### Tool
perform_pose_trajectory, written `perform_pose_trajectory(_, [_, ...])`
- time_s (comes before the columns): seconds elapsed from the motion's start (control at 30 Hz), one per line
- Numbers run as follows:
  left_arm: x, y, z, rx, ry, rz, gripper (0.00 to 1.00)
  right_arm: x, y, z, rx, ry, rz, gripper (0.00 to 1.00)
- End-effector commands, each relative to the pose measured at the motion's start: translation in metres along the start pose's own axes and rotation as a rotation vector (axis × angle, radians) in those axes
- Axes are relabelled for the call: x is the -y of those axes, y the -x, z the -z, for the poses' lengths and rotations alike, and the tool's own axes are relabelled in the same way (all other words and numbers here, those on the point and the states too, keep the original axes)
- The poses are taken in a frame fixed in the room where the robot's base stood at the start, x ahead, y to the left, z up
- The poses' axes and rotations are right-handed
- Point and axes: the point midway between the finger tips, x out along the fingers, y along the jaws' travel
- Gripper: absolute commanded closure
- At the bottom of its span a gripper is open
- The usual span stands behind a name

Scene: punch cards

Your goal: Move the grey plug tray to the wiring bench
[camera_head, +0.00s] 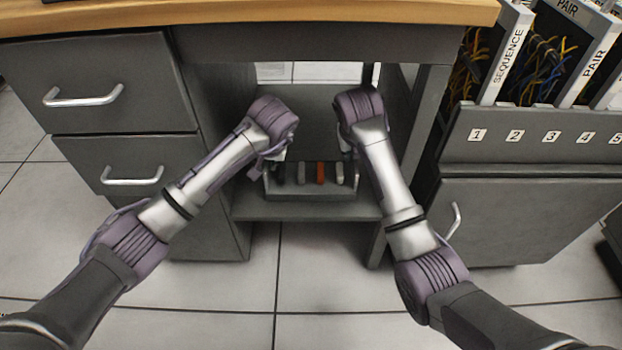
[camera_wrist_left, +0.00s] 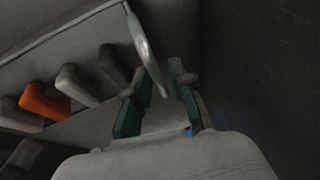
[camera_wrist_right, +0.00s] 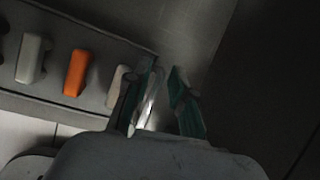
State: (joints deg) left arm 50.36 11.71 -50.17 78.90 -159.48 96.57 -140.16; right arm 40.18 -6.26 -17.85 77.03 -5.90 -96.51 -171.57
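The grey plug tray (camera_head: 312,193) sits on the low shelf under the wooden-topped bench. It holds a row of plugs, among them an orange plug (camera_head: 320,173) and paler grey ones. My left gripper (camera_head: 272,166) is at the tray's left end and my right gripper (camera_head: 350,152) at its right end; their fingertips are hard to see there. In the left wrist view, the open fingers (camera_wrist_left: 160,92) stand either side of a pale curved handle (camera_wrist_left: 143,45). In the right wrist view, the open fingers (camera_wrist_right: 162,92) have a light handle (camera_wrist_right: 150,103) between them, close to one finger.
A drawer unit (camera_head: 95,85) stands left of the shelf opening, and a bench leg (camera_head: 415,110) on the right. The wooden top (camera_head: 250,18) overhangs the shelf (camera_head: 310,212). A grey cabinet (camera_head: 525,215) with numbered slots and cable bins stands at right. The floor in front is clear.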

Motion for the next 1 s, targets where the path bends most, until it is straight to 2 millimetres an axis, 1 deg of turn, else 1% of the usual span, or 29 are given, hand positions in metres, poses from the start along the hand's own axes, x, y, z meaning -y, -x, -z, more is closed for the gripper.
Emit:
perform_pose_trajectory(0.27, [0.0,-0.0008,0.0,0.0,0.0,0.0,0.77,0.0,-0.0016,0.0002,0.0,0.0,0.0,0.76])
perform_pose_trajectory(0.3, [0.0,-0.0008,0.0,0.0,0.0,0.0,0.79,0.0,-0.0016,0.0003,0.0,0.0,0.0,0.78])
perform_pose_trajectory(0.43, [0.0,-0.0007,0.0,0.0,0.0,0.0,1.0,0.0,-0.0015,0.0003,0.0,-0.001,0.0,1.0])
perform_pose_trajectory(0.87, [0.0,-0.0005,0.0001,0.0,0.0,0.0,1.0,0.0,-0.0014,0.0004,-0.001,0.0,0.0,1.0])
perform_pose_trajectory(1.0, [0.0005,0.0023,0.0017,-0.002,0.0,-0.001,1.0,0.0004,0.0014,-0.0012,0.001,0.0,0.0,1.0])
